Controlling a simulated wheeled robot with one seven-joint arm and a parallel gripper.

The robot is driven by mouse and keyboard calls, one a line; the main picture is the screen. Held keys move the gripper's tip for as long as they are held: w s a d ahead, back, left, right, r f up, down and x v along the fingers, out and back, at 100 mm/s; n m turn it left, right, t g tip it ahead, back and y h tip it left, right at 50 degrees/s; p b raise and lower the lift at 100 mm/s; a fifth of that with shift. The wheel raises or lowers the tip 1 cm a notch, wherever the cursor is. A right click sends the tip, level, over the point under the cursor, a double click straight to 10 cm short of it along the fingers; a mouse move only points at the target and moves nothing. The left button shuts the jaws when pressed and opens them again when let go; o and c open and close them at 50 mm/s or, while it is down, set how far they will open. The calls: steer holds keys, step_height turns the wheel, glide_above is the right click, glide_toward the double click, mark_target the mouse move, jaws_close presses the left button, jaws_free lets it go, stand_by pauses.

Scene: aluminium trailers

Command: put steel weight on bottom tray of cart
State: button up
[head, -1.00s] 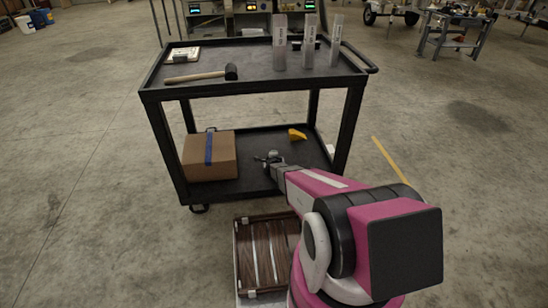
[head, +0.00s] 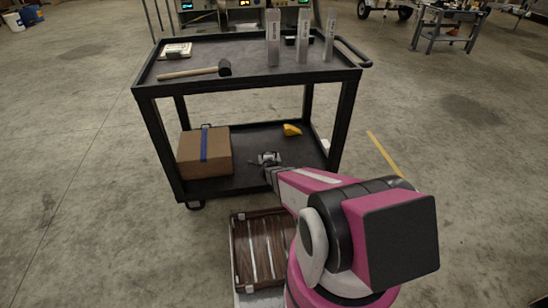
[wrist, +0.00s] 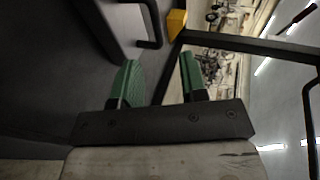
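The black cart has a bottom tray (head: 262,139) that holds several things. My gripper (head: 266,159) reaches in over this tray, right of the cardboard box. In the wrist view its green fingers (wrist: 159,82) stand apart with nothing visible between them. A dark grey block with a black bail handle (wrist: 152,28) is beyond the fingers in the wrist view. It may be the steel weight, but I cannot tell for certain. In the head view I cannot make it out clearly.
A cardboard box with a blue strap (head: 190,158) and a yellow object (head: 292,130) are on the bottom tray. The top tray (head: 245,52) carries a mallet (head: 195,72) and upright grey bars (head: 302,40). A brown slatted crate (head: 262,248) lies before the cart.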

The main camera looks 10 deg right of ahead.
steer(key=s+a+r+n+g+y, duration=0.1)
steer(key=s+r+n+g+y, duration=0.15)
steer(key=s+r+n, duration=0.35)
steer(key=s+a+r+n+g+y, duration=0.1)
steer(key=s+r+n+g+y, duration=0.2)
steer(key=r, duration=0.4)
steer(key=s+d+r+n+g+h, duration=0.1)
steer(key=s+r+n+g, duration=0.3)
steer(key=s, duration=0.5)
steer(key=s+d+r+n+g+h, duration=0.2)
steer(key=s+d+r+n+g, duration=0.1)
steer(key=s+r, duration=0.5)
steer(key=s+n+g, duration=0.1)
steer(key=n, duration=0.1)
steer(key=shift+d+r+n, duration=0.25)
steer(key=shift+r+n, duration=0.1)
steer(key=shift+n, duration=0.05)
